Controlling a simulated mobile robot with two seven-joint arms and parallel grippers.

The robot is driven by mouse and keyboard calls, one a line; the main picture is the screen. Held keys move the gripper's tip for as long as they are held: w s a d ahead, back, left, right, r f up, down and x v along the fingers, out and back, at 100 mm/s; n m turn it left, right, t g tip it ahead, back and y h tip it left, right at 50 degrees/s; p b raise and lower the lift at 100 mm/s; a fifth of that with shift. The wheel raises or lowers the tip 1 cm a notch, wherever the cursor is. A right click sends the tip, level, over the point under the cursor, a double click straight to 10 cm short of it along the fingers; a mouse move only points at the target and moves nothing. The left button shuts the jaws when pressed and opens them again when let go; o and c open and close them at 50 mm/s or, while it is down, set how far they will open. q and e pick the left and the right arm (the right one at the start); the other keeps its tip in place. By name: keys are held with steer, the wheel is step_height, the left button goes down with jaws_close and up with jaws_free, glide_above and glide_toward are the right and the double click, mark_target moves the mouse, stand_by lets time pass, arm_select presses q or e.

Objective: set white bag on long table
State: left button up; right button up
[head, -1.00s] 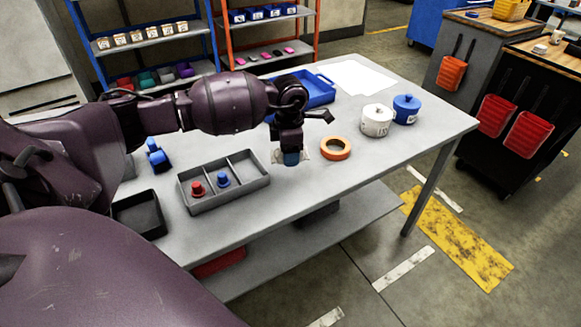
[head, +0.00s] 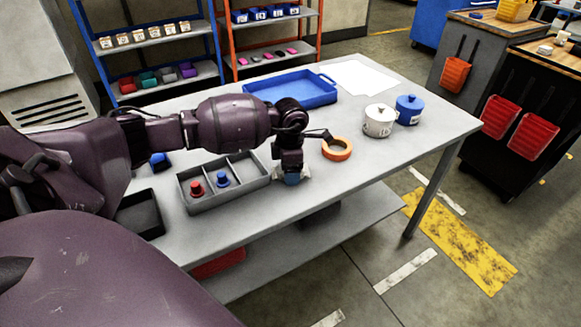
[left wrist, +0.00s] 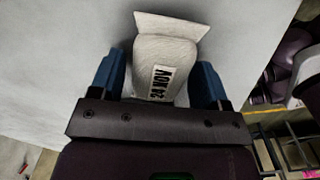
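The white bag (left wrist: 166,58) with a dark printed label is between the blue fingertips of my left gripper (left wrist: 160,82) in the left wrist view. The fingers are closed against its sides. In the head view my left gripper (head: 291,177) is low over the front part of the long grey table (head: 235,236) and hides most of the bag; a pale edge (head: 306,172) shows beside the fingers. I cannot tell whether the bag touches the tabletop. My right gripper is not in view.
A grey divided tray (head: 222,200) with red and blue pieces is left of the gripper. An orange tape ring (head: 337,148) is close on the right. White (head: 379,121) and blue (head: 409,109) pots and a blue tray (head: 290,90) stand farther back. The front right tabletop is clear.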

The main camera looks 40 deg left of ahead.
arm_select(q)
steer(key=shift+o, duration=0.6)
steer(key=shift+r, duration=0.3)
step_height(320, 180, up, 12)
steer(key=p, duration=0.1)
steer(key=shift+f+p, duration=0.15)
steer(key=shift+p, duration=0.2)
